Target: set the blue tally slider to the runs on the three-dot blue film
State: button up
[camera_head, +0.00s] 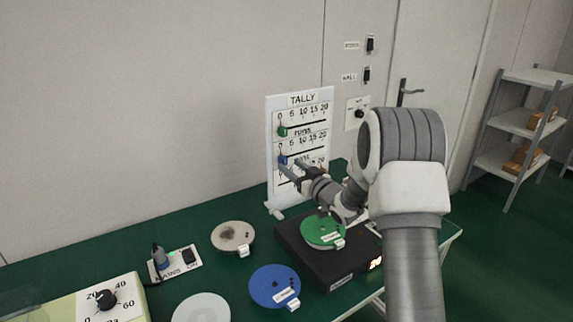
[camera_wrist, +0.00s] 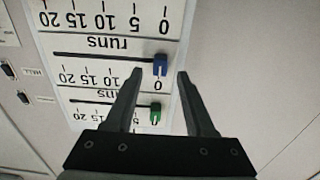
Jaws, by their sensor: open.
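The white tally board (camera_head: 271,185) stands upright at the back of the green table. The green slider (camera_head: 282,131) is at 0 on the upper scale. My gripper (camera_wrist: 160,74) is open and empty, its fingertips to either side of the blue slider in the wrist view; I cannot tell whether they touch it. In the head view my gripper (camera_head: 288,170) is just at the board.
A green disc (camera_head: 318,230) rests on a black box (camera_head: 345,267) with a lit display, under my arm. A grey disc (camera_head: 230,234), a pale disc (camera_head: 202,309), a mains switch (camera_head: 188,257) and a dial box (camera_head: 118,287) are to the left. Wall switches (camera_head: 370,45) are above right.

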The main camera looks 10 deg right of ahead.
aim_at(285, 162)
jog(key=shift+x, duration=1.7)
grip_shut()
